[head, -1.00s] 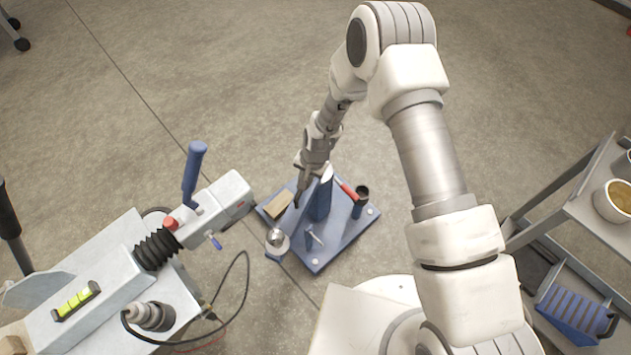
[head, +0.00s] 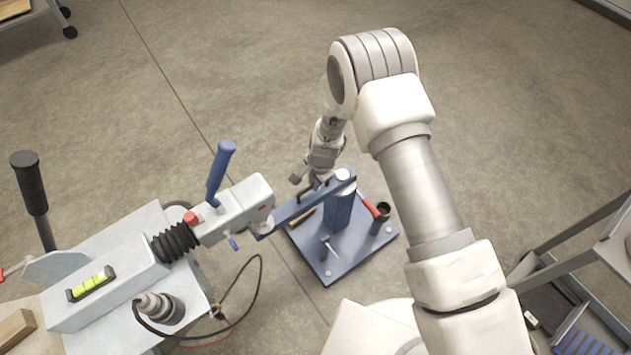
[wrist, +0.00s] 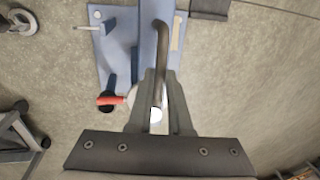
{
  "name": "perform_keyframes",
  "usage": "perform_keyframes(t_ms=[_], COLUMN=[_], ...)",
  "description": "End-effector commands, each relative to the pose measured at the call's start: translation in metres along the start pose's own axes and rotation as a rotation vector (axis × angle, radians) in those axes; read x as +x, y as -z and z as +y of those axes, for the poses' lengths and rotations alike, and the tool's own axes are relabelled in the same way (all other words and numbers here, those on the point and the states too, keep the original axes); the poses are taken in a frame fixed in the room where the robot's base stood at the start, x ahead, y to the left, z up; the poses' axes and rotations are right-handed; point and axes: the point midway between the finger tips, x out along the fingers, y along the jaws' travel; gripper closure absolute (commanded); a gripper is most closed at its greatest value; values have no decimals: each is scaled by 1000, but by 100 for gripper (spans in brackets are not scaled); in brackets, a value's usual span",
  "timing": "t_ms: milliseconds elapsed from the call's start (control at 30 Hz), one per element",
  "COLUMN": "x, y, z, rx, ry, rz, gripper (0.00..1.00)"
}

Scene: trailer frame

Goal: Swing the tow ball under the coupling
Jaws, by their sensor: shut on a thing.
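The coupling (head: 250,200) is the grey head at the front of the trailer frame, with a raised blue lever (head: 220,165). A blue swing arm (head: 300,207) runs from the top of a blue post (head: 338,210) to the coupling's nose. The arm's far end is beneath or right beside the nose. The tow ball is hidden there, so I cannot tell how well it lines up. My gripper (head: 314,186) is at the arm, near the post. In the wrist view my gripper (wrist: 157,112) is shut on a dark bent handle (wrist: 161,45) above the blue arm.
The post stands on a blue base plate (head: 345,262) with a red-handled tool (head: 368,204) and a black cup (head: 383,212). A black cable (head: 258,290) loops beside the trailer frame (head: 110,295). A cart (head: 560,262) stands at right.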

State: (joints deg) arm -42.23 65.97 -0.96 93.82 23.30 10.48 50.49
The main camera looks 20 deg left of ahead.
Motion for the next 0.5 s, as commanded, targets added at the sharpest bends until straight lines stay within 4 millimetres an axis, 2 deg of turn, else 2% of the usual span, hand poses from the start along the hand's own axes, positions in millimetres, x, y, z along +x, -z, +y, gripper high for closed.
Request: perform_keyframes(t_ms=[233, 267, 400, 500], x=[0, 0, 0, 0], y=[0, 0, 0, 0], z=[-4, -4, -3, -2], rx=[2, 2, 2, 1], ry=[8, 8, 7, 6], rz=[1, 1, 1, 1], gripper=[100, 79, 54, 53])
